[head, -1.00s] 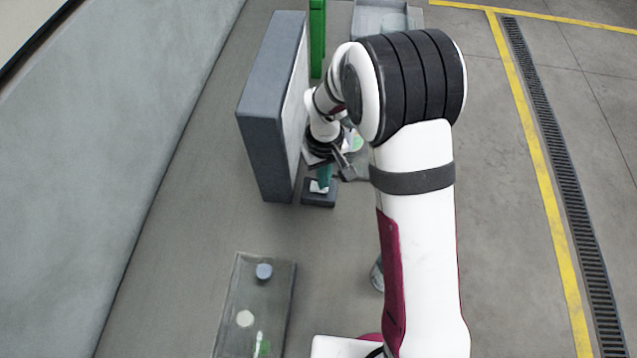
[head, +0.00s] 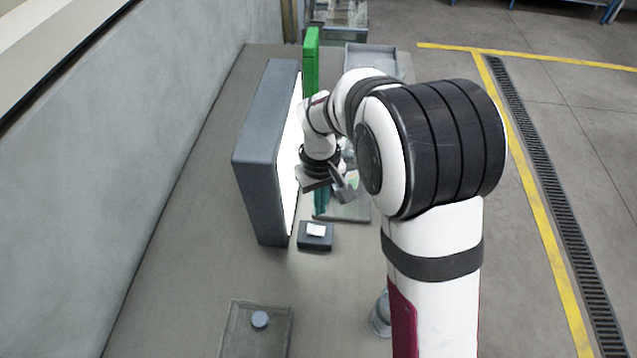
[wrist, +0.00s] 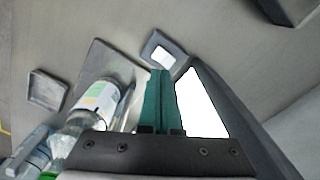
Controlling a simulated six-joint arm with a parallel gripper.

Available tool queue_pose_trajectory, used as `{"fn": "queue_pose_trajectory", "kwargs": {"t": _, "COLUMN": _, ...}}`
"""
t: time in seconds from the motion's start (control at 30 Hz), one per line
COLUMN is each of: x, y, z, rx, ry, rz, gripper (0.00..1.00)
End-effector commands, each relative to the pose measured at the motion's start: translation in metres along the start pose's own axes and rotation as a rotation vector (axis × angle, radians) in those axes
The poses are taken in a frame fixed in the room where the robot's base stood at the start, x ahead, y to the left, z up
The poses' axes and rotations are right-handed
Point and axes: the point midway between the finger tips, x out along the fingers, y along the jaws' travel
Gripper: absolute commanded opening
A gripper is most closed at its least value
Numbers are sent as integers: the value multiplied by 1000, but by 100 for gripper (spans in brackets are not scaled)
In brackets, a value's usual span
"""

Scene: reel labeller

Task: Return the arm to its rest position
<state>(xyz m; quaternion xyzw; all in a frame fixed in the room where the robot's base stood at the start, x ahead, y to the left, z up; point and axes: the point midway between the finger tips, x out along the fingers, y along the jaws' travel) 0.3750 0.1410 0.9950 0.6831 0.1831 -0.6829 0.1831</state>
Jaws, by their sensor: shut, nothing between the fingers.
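My gripper (head: 320,200) is at the end of my arm, beside the lit face of the grey box-shaped panel in the head view. In the wrist view its two green fingers (wrist: 158,103) are pressed together with nothing between them. Just beyond the fingertips is a small dark block with a white top (wrist: 161,52), which also shows in the head view (head: 315,235). My arm's large elbow joint hides part of the table in the head view.
The grey panel (head: 262,165) stands close left of my gripper. A clear bottle with a label (wrist: 92,108) is beside the fingers. A green post (head: 310,65) and grey tray (head: 370,58) are behind.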

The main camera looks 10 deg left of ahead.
Motion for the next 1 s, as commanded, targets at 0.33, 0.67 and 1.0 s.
{"fn": "queue_pose_trajectory", "kwargs": {"t": 0.33, "x": -94, "y": 13, "z": 138, "rx": 516, "ry": 2, "rz": -71, "gripper": 0}}
{"fn": "queue_pose_trajectory", "kwargs": {"t": 0.67, "x": -104, "y": -31, "z": 266, "rx": 1005, "ry": -19, "rz": -166, "gripper": 0}}
{"fn": "queue_pose_trajectory", "kwargs": {"t": 1.0, "x": -104, "y": -32, "z": 267, "rx": 1009, "ry": -20, "rz": -167, "gripper": 0}}
